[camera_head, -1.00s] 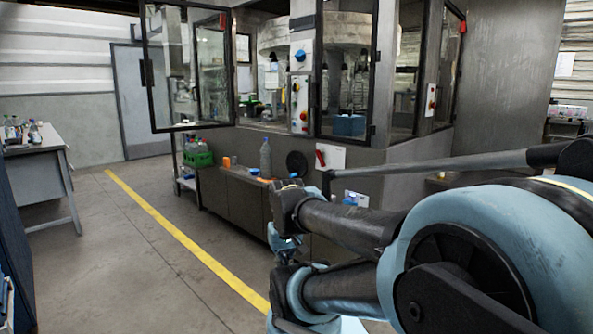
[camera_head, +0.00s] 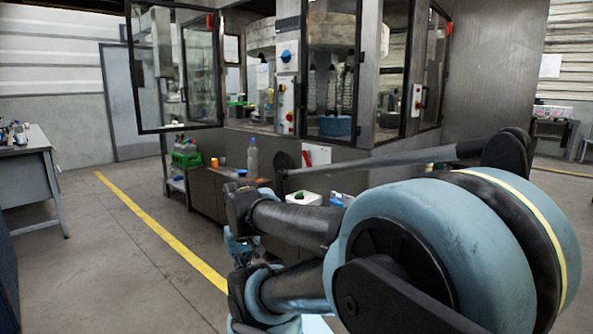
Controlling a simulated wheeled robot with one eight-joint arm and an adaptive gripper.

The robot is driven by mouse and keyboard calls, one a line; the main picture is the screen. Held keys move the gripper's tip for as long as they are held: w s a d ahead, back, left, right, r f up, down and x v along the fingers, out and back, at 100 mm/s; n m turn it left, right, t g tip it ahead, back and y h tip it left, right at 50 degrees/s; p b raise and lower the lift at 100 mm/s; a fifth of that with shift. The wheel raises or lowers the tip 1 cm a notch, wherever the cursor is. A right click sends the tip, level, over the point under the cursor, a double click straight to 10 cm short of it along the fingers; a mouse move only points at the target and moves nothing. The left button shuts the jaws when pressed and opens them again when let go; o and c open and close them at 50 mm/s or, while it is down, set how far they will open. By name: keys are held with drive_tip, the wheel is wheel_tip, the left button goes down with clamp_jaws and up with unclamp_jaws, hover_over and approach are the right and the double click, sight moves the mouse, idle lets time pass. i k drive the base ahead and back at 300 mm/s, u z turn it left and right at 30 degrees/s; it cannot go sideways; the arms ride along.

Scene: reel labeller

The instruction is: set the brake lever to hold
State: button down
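What looks like the brake lever is a small red handle (camera_head: 306,158) on a white plate (camera_head: 320,153), on the front of the machine below its glazed windows. It is small and my arm's dark link passes just in front of its lower part, so its setting cannot be read. My arm fills the lower right and reaches left across the front of the machine. No gripper fingers can be made out; the end of the arm is hidden behind its own links.
A green crate (camera_head: 187,158) stands further left. A framed glass door (camera_head: 176,75) hangs open. The floor around the yellow line (camera_head: 160,230) is clear.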

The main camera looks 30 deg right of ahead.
sight(306, 153)
drive_tip(key=i, duration=0.95)
drive_tip(key=z, duration=0.05)
